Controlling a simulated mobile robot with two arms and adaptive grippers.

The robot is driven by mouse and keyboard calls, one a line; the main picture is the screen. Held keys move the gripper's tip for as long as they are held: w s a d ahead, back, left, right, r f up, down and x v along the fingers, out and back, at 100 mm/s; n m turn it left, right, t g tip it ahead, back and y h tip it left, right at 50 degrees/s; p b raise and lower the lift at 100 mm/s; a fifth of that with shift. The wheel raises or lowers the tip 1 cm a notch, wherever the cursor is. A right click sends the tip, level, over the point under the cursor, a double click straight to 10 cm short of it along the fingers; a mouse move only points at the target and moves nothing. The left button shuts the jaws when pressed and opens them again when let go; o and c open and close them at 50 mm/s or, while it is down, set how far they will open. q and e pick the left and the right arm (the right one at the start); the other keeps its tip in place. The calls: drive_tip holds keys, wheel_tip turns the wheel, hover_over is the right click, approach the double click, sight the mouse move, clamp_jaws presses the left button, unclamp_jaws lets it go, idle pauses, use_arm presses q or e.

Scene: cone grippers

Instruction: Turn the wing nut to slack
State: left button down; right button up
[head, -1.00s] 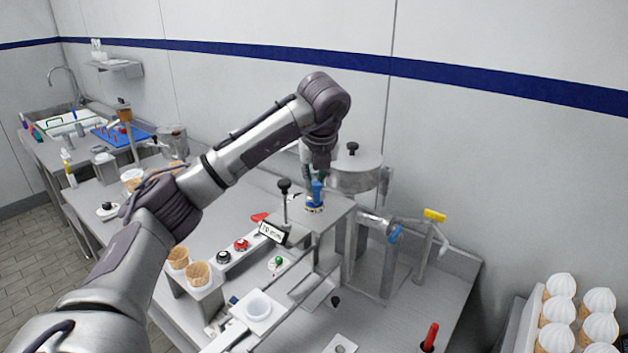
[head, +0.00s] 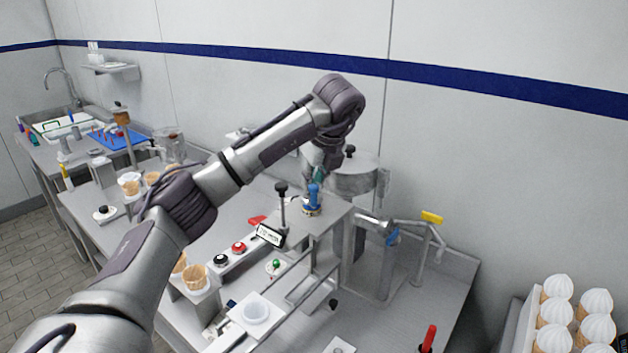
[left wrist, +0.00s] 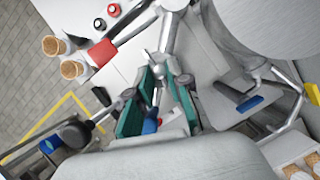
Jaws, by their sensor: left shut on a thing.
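The blue wing nut (head: 313,194) stands on a blue and yellow base on top of the metal housing (head: 334,215) in the head view. My left gripper (head: 318,178) comes down on it from above, its teal fingers partly hidden behind my wrist. In the left wrist view my left gripper (left wrist: 155,108) shows two teal fingers, with a blue part of the wing nut (left wrist: 150,122) between them. It is shut on that part. The exact turn of the nut is hard to see. My right gripper is in neither view.
Pipes with a blue handle (head: 393,237) and a yellow handle (head: 432,217) are at right. Cones (head: 195,276) stand at front left.

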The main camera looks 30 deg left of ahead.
use_arm(q)
drive_tip(key=shift+r, duration=0.1)
drive_tip(key=c, duration=1.4)
unclamp_jaws()
drive_tip(key=shift+o, duration=0.2)
drive_tip(key=v, duration=1.2)
drive_tip(key=shift+a, duration=0.1)
